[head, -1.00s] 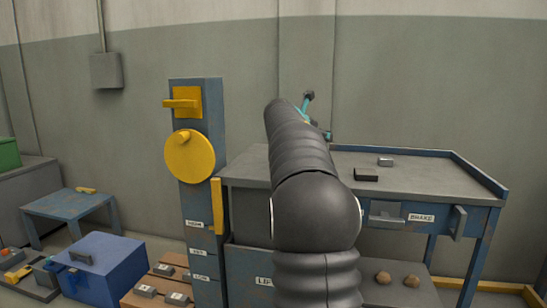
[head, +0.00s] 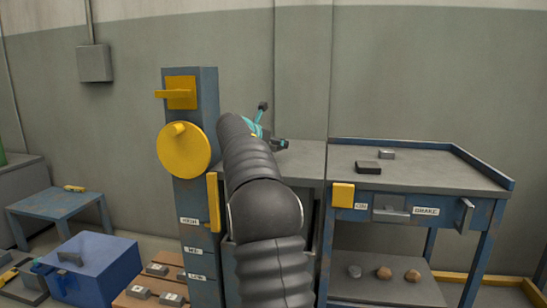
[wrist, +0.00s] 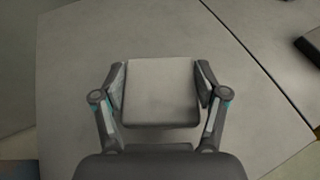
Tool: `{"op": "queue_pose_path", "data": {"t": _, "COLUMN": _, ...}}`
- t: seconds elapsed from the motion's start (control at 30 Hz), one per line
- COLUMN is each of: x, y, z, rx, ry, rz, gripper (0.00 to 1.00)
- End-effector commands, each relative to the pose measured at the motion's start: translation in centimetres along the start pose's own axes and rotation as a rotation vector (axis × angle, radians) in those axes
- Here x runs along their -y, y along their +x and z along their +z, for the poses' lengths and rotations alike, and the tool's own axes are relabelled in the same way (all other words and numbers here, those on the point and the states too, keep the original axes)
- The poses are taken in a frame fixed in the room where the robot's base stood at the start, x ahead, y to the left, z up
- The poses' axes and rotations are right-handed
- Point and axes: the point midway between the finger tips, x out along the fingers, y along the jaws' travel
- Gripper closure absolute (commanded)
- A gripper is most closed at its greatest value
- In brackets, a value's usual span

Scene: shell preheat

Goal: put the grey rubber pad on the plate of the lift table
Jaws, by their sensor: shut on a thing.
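My gripper (wrist: 160,78) is shut on a light grey square pad (wrist: 160,100), one finger at each side of it in the wrist view. In the head view my gripper (head: 269,126) shows beyond my arm, which hides the pad there. The plate of the lift table (head: 306,165) is the grey top left of the seam; my arm covers its left part. In the wrist view the plate (wrist: 75,75) lies beneath the pad, left of the diagonal seam. I cannot tell whether the pad touches it.
A blue-framed bench (head: 440,175) adjoins on the right, with a dark block (head: 368,167) and a small grey block (head: 386,155) on top. A blue column (head: 195,200) with a yellow wheel (head: 184,150) stands at the left. A blue box (head: 95,265) sits on the floor.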

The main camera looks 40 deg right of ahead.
Motion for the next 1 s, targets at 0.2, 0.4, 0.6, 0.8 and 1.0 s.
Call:
{"op": "queue_pose_path", "data": {"t": 0.2, "x": -0.2, "y": 0.6, "z": -1.7, "rx": 0.0, "ry": -0.002, "rz": 0.0, "gripper": 0.66}}
{"op": "queue_pose_path", "data": {"t": 0.4, "x": -0.2, "y": 1.5, "z": -3.9, "rx": 0.0, "ry": -0.001, "rz": 0.001, "gripper": 0.66}}
{"op": "queue_pose_path", "data": {"t": 0.6, "x": -0.2, "y": 1.4, "z": -3.8, "rx": 0.001, "ry": 0.0, "rz": 0.001, "gripper": 0.66}}
{"op": "queue_pose_path", "data": {"t": 0.8, "x": -0.2, "y": 1.5, "z": -4.0, "rx": 0.0, "ry": -0.001, "rz": 0.001, "gripper": 0.18}}
{"op": "queue_pose_path", "data": {"t": 1.0, "x": -0.2, "y": 1.5, "z": -4.0, "rx": 0.0, "ry": -0.001, "rz": 0.001, "gripper": 0.03}}
